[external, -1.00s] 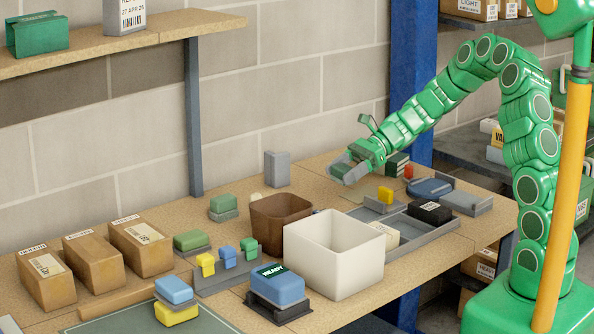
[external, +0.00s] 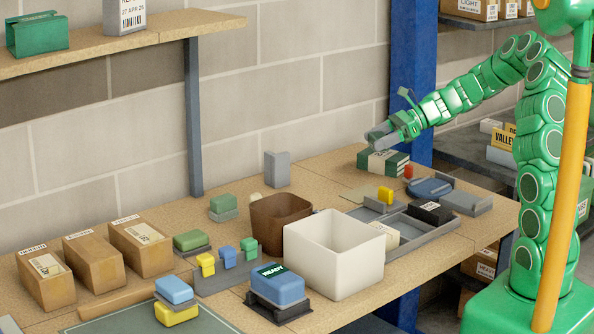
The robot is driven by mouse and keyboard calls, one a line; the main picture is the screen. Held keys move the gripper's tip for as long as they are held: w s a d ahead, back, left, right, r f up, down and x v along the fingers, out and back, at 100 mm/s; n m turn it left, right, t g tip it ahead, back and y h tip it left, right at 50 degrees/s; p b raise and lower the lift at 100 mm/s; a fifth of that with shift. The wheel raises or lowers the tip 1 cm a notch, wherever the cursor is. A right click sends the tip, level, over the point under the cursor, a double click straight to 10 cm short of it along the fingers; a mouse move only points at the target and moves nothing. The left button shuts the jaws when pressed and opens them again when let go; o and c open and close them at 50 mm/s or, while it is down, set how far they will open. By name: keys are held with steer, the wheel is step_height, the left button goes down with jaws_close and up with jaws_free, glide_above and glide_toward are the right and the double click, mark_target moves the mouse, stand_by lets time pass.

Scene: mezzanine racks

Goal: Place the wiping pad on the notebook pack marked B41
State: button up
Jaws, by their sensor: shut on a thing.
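My gripper (external: 385,135) is at the back right of the bench, in the air. It is shut on a small greyish thing, the wiping pad (external: 376,133) as far as I can tell, mostly hidden by the fingers. Just below it stands a stack of dark green notebooks with a pale band, the notebook pack (external: 388,161). The pad looks just above the pack; I cannot tell whether they touch. The mark on the band is too small to read.
A red piece (external: 409,171) stands right of the pack. A grey divided tray (external: 415,228) with a yellow block (external: 385,195) and a black box (external: 430,212) lies in front. A white bin (external: 333,254), a brown bin (external: 268,238) and a grey upright block (external: 277,169) stand further left.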

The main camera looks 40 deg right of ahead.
steer(key=w+d+r+m+t+h, duration=0.2)
steer(key=d+m+t, duration=0.2)
steer(key=d, duration=1.1)
glide_above(384, 154)
step_height(384, 154, down, 9)
steer(key=shift+s+r, duration=0.1)
steer(key=shift+s, duration=0.05)
steer(key=shift+w+d+f, duration=0.1)
steer(key=shift+w+f, duration=0.1)
steer(key=shift+f, duration=0.15)
steer(key=shift+f+g+h, duration=0.3)
steer(key=shift+f, duration=1.3)
steer(key=o, duration=1)
steer(key=shift+o, duration=0.2)
